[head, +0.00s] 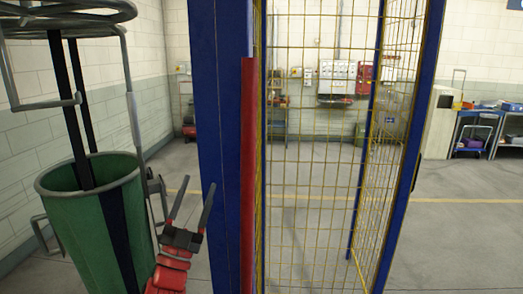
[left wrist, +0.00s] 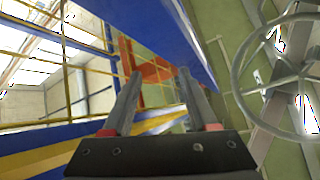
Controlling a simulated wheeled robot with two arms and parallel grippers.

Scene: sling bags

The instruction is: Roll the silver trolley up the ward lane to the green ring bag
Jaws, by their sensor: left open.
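A green, open-topped round bag or bin (head: 95,215) stands at the left in the head view. Grey metal tubes with rings (head: 62,20) rise above and around it; I cannot tell whether they are part of the silver trolley. Ring-shaped grey tubing also shows at the right of the left wrist view (left wrist: 240,92). My left gripper (head: 200,182) is open and empty, just right of the green container and left of a blue post. Its two fingers show apart in the left wrist view (left wrist: 158,75). My right gripper is not in view.
A blue post (head: 222,130) with a red strip (head: 249,170) stands close ahead. A yellow wire mesh cage (head: 310,150) extends right of it. Blue carts (head: 473,130) stand far right. Grey floor (head: 455,235) is open at the right.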

